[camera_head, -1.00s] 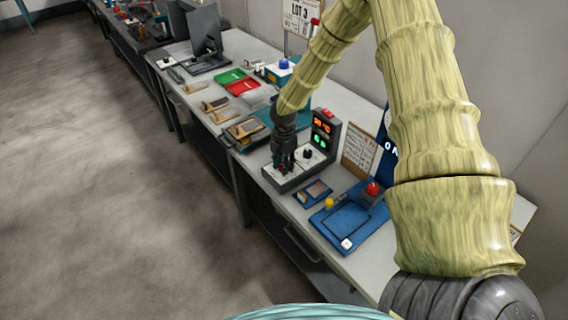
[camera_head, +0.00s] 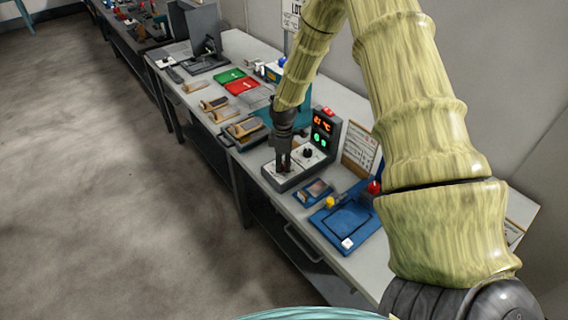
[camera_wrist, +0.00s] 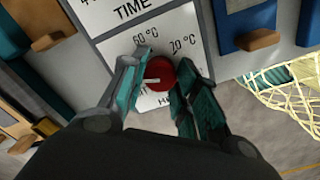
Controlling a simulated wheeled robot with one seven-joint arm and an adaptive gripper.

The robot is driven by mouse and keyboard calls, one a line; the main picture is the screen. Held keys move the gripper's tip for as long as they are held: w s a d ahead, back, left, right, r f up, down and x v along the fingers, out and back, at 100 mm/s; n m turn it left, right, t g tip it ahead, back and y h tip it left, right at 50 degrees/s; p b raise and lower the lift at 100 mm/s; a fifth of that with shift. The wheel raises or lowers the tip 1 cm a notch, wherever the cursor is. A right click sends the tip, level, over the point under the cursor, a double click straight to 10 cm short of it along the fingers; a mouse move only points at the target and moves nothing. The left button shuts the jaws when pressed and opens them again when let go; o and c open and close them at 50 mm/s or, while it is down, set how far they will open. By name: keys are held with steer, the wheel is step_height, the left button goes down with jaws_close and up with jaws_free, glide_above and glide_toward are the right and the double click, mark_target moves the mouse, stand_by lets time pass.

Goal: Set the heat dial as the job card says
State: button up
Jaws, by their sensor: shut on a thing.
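The red heat dial (camera_wrist: 160,73) sits between my gripper's fingertips in the wrist view. Its white pointer line points left. My gripper (camera_wrist: 161,88) is shut on the dial, a finger on each side. In the head view my gripper (camera_head: 284,164) reaches down onto the front of the grey heater unit (camera_head: 290,177). Its orange °C display (camera_head: 321,123) is lit. A card (camera_head: 361,150) stands behind; its text is too small to read.
A black knob (camera_head: 307,152) is beside my gripper on the same unit. Red (camera_head: 241,86) and green (camera_head: 229,75) trays lie farther back. The floor at left is clear.

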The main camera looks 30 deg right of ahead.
mark_target(283, 163)
steer(key=m+b, duration=0.1)
steer(key=m, duration=0.6)
steer(key=shift+w, duration=0.1)
steer(key=m, duration=0.3)
steer(key=shift+m, duration=0.4)
steer(key=shift+r+m+b, duration=0.1)
steer(key=shift+m+b, duration=0.25)
steer(key=shift+m, duration=1.55)
steer(key=o, duration=1)
steer(key=shift+o, duration=0.2)
step_height(283, 163, up, 12)
steer(key=shift+d, duration=0.1)
